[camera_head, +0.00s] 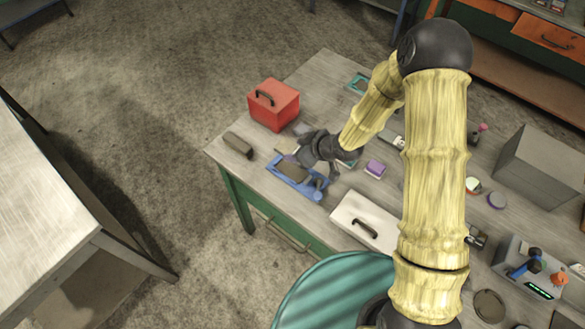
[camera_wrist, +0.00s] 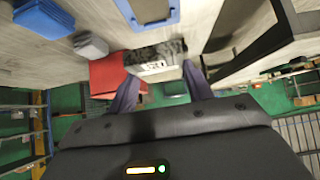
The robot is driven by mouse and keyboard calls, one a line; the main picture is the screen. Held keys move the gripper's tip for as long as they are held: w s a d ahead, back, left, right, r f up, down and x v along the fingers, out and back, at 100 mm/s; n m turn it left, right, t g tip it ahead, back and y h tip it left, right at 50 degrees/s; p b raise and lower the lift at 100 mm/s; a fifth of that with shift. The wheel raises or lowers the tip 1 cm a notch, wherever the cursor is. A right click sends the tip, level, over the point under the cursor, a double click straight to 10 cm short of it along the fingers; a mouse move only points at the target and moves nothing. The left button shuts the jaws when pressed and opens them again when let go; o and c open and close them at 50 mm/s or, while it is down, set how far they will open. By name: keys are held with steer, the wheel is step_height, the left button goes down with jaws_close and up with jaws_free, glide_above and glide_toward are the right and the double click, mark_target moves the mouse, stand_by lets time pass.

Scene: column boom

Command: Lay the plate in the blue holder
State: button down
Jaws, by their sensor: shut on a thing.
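My gripper (camera_head: 310,160) hangs low over the table beside the blue holder (camera_head: 310,189). In the wrist view its two fingers (camera_wrist: 160,90) are closed on a flat piece, which I take to be the plate (camera_wrist: 172,50). The plate is dark and speckled with a pale lettered strip, and spans the space between the fingertips. In the head view the wrist and fingers hide most of it. A blue frame at the top edge of the wrist view (camera_wrist: 148,18) looks like part of the holder, apart from the plate. Whether the plate touches anything is unclear.
A red box (camera_head: 273,104) stands behind the gripper, and a dark block (camera_head: 238,145) lies near the table's left edge.

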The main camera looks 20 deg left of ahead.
steer(key=f, duration=0.2)
steer(key=f+p, duration=0.1)
steer(key=f, duration=0.2)
steer(key=shift+w+f, duration=0.2)
steer(key=shift+f, duration=0.05)
steer(key=shift+s+f, duration=0.1)
steer(key=shift+s, duration=0.05)
steer(key=shift+f, duration=0.15)
steer(key=shift+f+p, duration=0.25)
steer(key=shift+p, duration=0.15)
steer(key=shift+f+p, duration=0.45)
steer(key=shift+f, duration=1.25)
steer(key=shift+f, duration=0.1)
steer(key=c, duration=0.6)
jaws_free()
